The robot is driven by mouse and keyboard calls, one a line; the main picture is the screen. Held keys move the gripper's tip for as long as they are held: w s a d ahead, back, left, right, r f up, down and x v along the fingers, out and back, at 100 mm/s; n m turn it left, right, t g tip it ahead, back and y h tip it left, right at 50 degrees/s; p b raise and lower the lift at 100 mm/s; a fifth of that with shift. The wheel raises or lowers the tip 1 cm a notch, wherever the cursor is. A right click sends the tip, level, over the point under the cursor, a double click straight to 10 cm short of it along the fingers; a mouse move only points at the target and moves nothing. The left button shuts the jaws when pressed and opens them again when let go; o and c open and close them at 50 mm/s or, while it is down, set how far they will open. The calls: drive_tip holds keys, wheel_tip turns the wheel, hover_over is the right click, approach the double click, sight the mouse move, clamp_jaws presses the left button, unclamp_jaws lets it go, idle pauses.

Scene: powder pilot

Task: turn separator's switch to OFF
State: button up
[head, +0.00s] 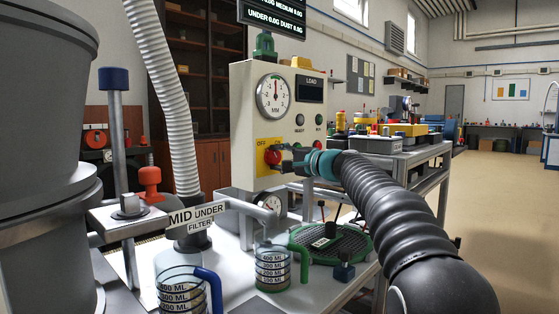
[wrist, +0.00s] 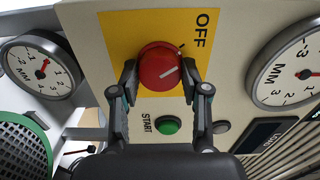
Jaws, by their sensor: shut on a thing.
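The separator's switch is a round red knob (wrist: 158,64) on a yellow plate (wrist: 118,40) marked OFF. In the wrist view a white line on the knob slants to the upper right, and the OFF lettering (wrist: 201,30) stands beyond it at the upper right. My gripper (wrist: 159,77) has one finger on each side of the knob and is shut on it. In the head view the knob (head: 272,155) shows on the front of the cream control box (head: 243,115), with my gripper (head: 282,157) reaching it from the right.
A green START button (wrist: 167,125) sits close to my fingers. Dials (head: 273,96) are above and below the switch. Measuring cups (head: 272,265) and a round green-rimmed sieve (head: 331,245) stand on the bench below. The floor at right is clear.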

drive_tip(key=shift+a+f+n, duration=0.1)
drive_tip(key=shift+f+n, duration=0.05)
drive_tip(key=shift+n, duration=0.65)
drive_tip(key=o, duration=1.1)
drive_tip(key=shift+s, duration=0.1)
drive_tip(key=shift+s+d, duration=0.15)
drive_tip(key=shift+d, duration=0.25)
drive_tip(key=v, duration=1.1)
drive_tip(key=shift+s, duration=0.2)
